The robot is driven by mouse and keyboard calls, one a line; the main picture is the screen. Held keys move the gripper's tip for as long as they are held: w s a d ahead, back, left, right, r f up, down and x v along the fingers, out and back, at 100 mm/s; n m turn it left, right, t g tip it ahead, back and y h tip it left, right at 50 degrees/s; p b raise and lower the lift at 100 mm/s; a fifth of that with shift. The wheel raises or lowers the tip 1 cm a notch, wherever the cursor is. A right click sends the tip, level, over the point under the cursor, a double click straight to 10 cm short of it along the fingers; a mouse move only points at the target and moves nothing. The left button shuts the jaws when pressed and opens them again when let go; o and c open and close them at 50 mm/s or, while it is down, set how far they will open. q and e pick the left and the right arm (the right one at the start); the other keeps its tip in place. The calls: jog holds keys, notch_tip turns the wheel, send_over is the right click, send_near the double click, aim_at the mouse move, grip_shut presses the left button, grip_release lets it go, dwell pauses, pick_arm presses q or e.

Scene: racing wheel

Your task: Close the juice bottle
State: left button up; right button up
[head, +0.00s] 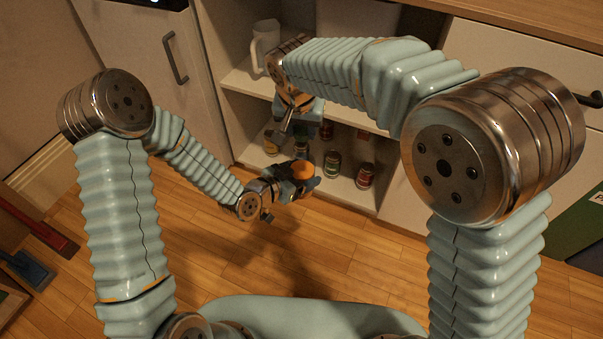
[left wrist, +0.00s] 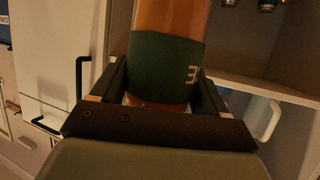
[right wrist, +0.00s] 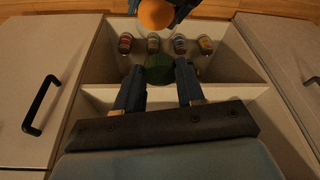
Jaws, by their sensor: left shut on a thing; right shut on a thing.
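My left gripper (head: 293,184) is low in front of the open cabinet, shut on the juice bottle (head: 301,170), whose orange part shows there. In the left wrist view the juice bottle (left wrist: 166,62) has orange contents and a dark green label between the fingers. My right gripper (head: 291,118) is higher, at the cabinet opening. In the right wrist view it is shut on a green cap (right wrist: 159,69). The orange bottle (right wrist: 156,14) is beyond the cap, apart from it in that view.
The open cabinet (head: 240,82) has a middle shelf with a white mug (head: 264,44). Several small jars (head: 332,163) stand on its lower shelf. Closed doors with handles flank it. The wooden floor (head: 300,255) in front is clear.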

aim_at(303, 163)
jog(key=shift+s+r, duration=0.1)
jog(key=shift+s, duration=0.1)
dwell(0.4)
jog(key=shift+f, duration=0.9)
jog(key=shift+f, duration=0.55)
